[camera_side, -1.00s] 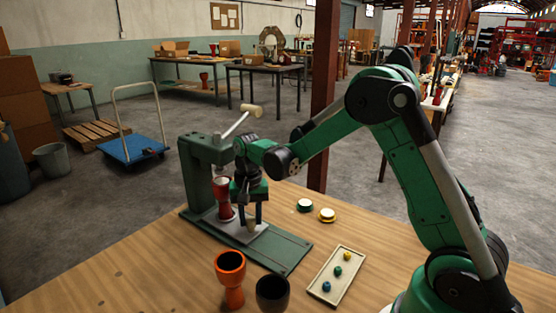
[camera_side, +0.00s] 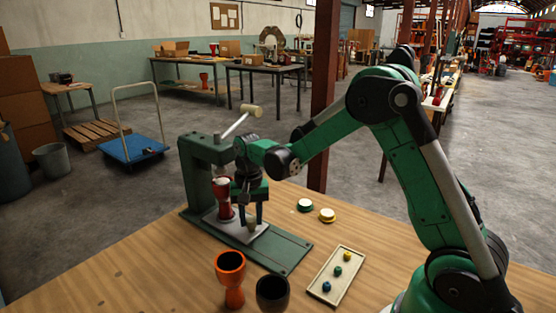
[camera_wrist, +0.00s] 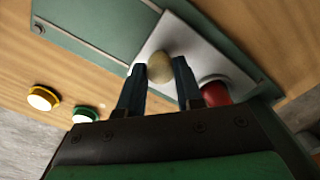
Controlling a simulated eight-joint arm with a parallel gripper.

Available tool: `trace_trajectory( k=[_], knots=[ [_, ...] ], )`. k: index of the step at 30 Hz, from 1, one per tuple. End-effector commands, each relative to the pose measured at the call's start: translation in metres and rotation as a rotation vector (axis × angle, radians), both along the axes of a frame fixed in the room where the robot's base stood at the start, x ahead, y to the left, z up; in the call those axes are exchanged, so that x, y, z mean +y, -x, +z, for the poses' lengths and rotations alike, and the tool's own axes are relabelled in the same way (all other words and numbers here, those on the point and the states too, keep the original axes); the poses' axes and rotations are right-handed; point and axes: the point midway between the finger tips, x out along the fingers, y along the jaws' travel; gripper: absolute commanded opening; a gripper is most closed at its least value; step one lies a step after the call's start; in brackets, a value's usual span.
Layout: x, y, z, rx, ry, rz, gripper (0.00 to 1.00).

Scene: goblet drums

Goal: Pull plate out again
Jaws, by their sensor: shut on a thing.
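The plate (camera_side: 243,235) is a flat light-grey slab on the green base of the press (camera_side: 197,175). It also shows in the wrist view (camera_wrist: 178,38). A tan knob (camera_wrist: 160,68) stands up from the plate's front part. My gripper (camera_side: 251,221) points down over the plate, shut on the knob with one finger on each side. The fingers also show in the wrist view (camera_wrist: 159,80). A red goblet drum (camera_side: 223,198) stands upright on the plate under the press head, just left of my gripper.
An orange goblet drum (camera_side: 231,280) and a black cup (camera_side: 272,292) stand at the table's front. A cream tray (camera_side: 323,287) with small coloured balls lies right of them. Green (camera_side: 305,205) and yellow (camera_side: 327,215) discs lie behind. The base's front part is bare.

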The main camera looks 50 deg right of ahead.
Motion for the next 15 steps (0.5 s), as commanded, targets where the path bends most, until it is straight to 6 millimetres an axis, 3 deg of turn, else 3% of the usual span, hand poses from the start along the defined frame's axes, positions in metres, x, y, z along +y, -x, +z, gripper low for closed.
trace_trajectory(
  k=[15],
  knots=[
    [-0.001,0.093,0.0,0.002,0.001,-0.001,0.0]
  ],
)
